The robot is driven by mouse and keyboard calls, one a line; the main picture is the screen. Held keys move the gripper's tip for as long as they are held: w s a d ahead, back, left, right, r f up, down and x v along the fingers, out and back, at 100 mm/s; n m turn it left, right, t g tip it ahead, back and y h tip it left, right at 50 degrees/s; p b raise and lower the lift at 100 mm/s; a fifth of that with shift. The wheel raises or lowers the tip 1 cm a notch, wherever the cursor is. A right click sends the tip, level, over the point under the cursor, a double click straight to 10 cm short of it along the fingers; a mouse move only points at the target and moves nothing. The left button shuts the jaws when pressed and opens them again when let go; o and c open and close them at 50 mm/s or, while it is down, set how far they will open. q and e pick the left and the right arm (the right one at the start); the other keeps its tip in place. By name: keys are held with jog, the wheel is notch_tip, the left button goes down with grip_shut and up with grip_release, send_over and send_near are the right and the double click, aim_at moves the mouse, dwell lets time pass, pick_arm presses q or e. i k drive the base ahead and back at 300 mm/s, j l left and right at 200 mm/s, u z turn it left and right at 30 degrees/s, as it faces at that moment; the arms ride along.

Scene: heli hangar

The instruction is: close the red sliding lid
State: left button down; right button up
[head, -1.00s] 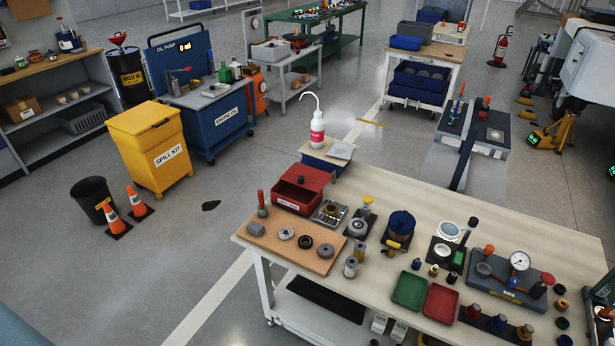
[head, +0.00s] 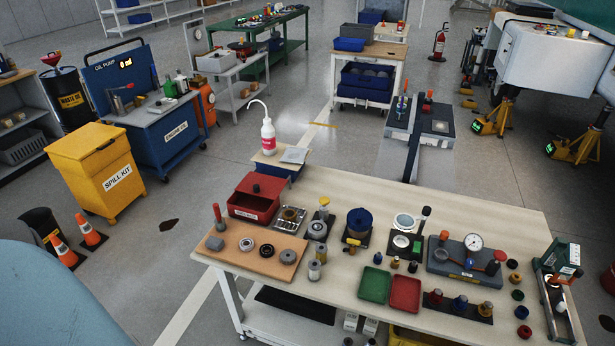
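A red box (head: 246,210) with a white label on its front stands at the back left of the workbench in the head view. Its red lid (head: 270,183) has a dark knob on top and lies over the rear part of the box. A dark gap shows between the lid and the front wall, so the lid looks partly open. Neither gripper is in view. A large blue-grey rounded shape at the bottom left may be part of my arm.
The pale workbench (head: 450,205) holds a wooden board (head: 230,250) with round parts in front of the red box, a metal tray (head: 289,217) beside it, and green (head: 375,284) and red (head: 405,293) trays. A white bottle (head: 268,137) stands behind the box.

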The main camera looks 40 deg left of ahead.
aim_at(263, 186)
jog(key=j+z, duration=0.4)
jog(key=k+j+z, duration=0.15)
jog(key=j+z, duration=0.3)
jog(key=k+j+z, duration=0.1)
jog(key=j, duration=0.3)
jog(key=k+j+z, duration=0.15)
jog(key=j, duration=0.25)
jog(key=k+j+z, duration=0.1)
jog(key=j, duration=0.25)
jog(key=k+j, duration=0.2)
jog(key=j, duration=0.2)
jog(key=k+j, duration=0.2)
jog(key=j, duration=0.25)
jog(key=k+j+z, duration=0.1)
jog(key=j, duration=0.3)
jog(key=k+j, duration=0.5)
jog(key=j, duration=0.3)
jog(key=i+j, duration=0.25)
jog(key=j, duration=0.25)
jog(key=z, duration=0.05)
